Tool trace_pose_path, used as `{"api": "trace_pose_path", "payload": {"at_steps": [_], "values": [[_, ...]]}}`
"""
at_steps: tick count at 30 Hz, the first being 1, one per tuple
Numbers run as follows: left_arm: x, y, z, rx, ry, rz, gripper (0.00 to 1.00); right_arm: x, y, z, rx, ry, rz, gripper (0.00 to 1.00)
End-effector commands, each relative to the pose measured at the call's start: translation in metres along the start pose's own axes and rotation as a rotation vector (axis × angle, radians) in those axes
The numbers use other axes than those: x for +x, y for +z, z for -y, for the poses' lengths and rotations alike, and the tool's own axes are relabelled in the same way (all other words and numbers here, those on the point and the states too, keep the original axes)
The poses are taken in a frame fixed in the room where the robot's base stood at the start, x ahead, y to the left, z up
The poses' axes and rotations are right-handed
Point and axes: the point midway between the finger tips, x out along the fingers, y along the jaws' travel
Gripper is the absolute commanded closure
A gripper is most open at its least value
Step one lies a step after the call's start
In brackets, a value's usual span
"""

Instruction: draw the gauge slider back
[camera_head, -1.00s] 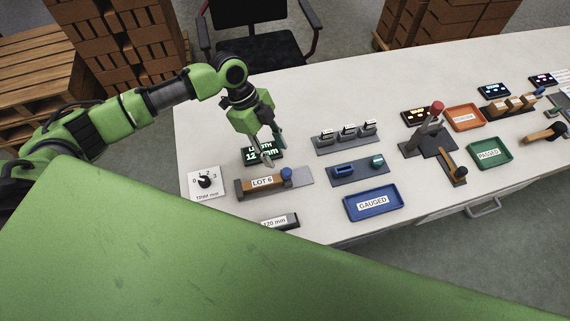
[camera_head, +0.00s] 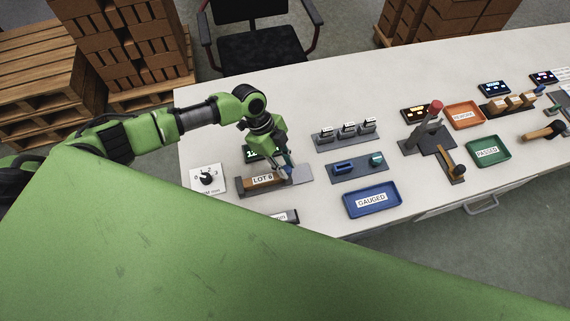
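The gauge (camera_head: 304,175) lies on the left part of the bench, with a brown brick labelled LOT 6 (camera_head: 263,181) in it. Its slider has a blue knob at the brick's right end, now mostly hidden by my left gripper (camera_head: 283,167). The fingers are pointed down at the knob and appear apart; contact with it cannot be made out. A dark display with lit digits (camera_head: 252,153) stands behind the gauge, partly covered by the gripper. My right gripper is not in view.
A white dial plate (camera_head: 208,179) is left of the gauge. A grey plate with blue and teal parts (camera_head: 358,169) and the blue GAUGED tray (camera_head: 372,201) are to the right. A large green surface covers the lower left and hides part of a labelled block (camera_head: 287,217).

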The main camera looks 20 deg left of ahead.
Motion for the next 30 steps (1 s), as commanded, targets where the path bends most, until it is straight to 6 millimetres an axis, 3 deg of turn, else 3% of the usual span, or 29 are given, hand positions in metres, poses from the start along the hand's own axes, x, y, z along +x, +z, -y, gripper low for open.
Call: {"api": "trace_pose_path", "payload": {"at_steps": [5, 12, 20, 21, 22, 30], "values": [[0.001, -0.001, 0.0, 0.001, 0.002, -0.001, 1.0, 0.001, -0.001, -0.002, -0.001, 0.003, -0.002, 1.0], [0.01, -0.019, 0.021, 0.002, -0.001, -0.003, 1.0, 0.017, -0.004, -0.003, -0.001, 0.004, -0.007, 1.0], [0.007, -0.021, 0.022, 0.001, -0.002, -0.003, 1.0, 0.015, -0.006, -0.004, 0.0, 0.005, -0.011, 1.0], [0.007, -0.021, 0.022, 0.001, -0.003, -0.003, 0.71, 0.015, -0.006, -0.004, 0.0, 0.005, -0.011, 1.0], [0.007, -0.021, 0.023, 0.001, -0.003, -0.003, 0.63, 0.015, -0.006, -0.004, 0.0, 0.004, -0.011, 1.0], [0.008, -0.02, 0.022, 0.001, 0.0, -0.001, 0.62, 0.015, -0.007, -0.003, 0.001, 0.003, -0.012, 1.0]]}}
